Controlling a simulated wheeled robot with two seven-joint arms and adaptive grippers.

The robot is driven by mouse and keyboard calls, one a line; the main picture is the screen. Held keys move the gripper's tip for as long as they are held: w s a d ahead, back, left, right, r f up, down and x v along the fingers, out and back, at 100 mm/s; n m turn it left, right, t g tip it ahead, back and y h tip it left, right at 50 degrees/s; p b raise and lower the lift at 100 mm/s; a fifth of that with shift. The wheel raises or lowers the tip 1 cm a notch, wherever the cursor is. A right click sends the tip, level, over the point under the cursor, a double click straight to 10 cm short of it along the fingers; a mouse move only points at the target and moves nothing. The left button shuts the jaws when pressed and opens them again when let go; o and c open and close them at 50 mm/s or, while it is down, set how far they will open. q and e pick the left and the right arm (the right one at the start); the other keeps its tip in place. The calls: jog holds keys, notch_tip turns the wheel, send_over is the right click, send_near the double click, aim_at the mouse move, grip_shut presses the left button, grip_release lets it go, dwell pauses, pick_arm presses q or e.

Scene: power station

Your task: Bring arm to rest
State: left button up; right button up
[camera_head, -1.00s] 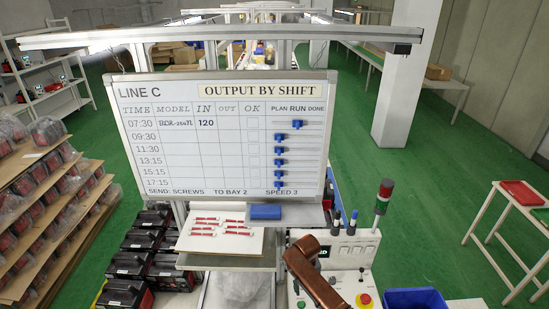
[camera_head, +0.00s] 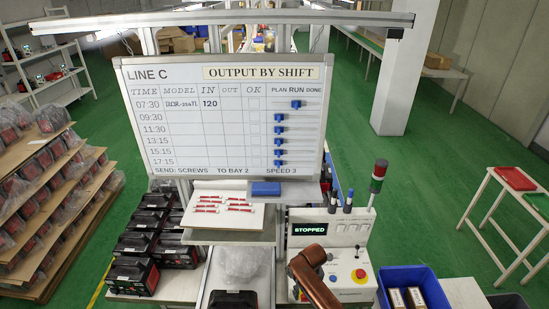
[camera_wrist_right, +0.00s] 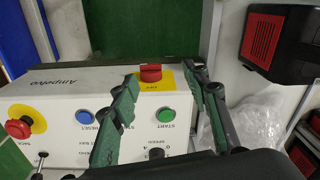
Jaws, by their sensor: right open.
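My right arm (camera_head: 315,272), copper-coloured, comes up from the bottom edge in the head view, in front of the white control panel (camera_head: 322,238). Its gripper does not show there. In the right wrist view my right gripper (camera_wrist_right: 163,84) is open with nothing between its green fingers. Beyond the fingers lies the control panel (camera_wrist_right: 65,92), with a red switch (camera_wrist_right: 151,73), a green start button (camera_wrist_right: 165,115), a blue button (camera_wrist_right: 84,117) and a red emergency stop (camera_wrist_right: 19,128). I cannot tell whether the fingers touch the panel. My left gripper is not in view.
The panel display (camera_head: 309,229) reads STOPPED. A whiteboard (camera_head: 228,120) stands above the bench. A blue bin (camera_head: 385,282) with boxes is right of the panel. Black-and-red units (camera_head: 132,275) stand left. A signal tower (camera_head: 377,180) rises behind.

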jog(key=s+d+f+t+y, duration=0.15)
jog(key=s+d, duration=0.25)
jog(key=s, duration=0.4)
jog(key=s+d+f, duration=0.2)
jog(key=s+d, duration=0.1)
jog(key=s, duration=0.5)
jog(key=s+d+r+m+t+h, duration=0.1)
jog(key=s+d+r, duration=0.3)
jog(key=s+d, duration=0.5)
jog(key=s+d+r+m+t+h, duration=0.1)
jog(key=s+d+r+m+h, duration=0.1)
jog(key=s+d+r, duration=0.6)
notch_tip(320, 180, down, 40)
jog(key=s+a+n+g+b, duration=0.1)
jog(key=s+a+b, duration=0.15)
jog(key=b, duration=0.65)
pick_arm(q)
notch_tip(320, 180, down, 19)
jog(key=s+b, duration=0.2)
jog(key=b, duration=0.7)
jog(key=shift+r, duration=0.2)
pick_arm(e)
jog(key=s+f+g, duration=0.1)
jog(key=s+f, duration=0.9)
jog(key=f, duration=0.4)
jog(key=s+f+g, duration=0.1)
jog(key=s+f, duration=1)
jog(key=f, duration=0.4)
jog(key=shift+n+y, duration=0.3)
jog(key=shift+y, duration=0.15)
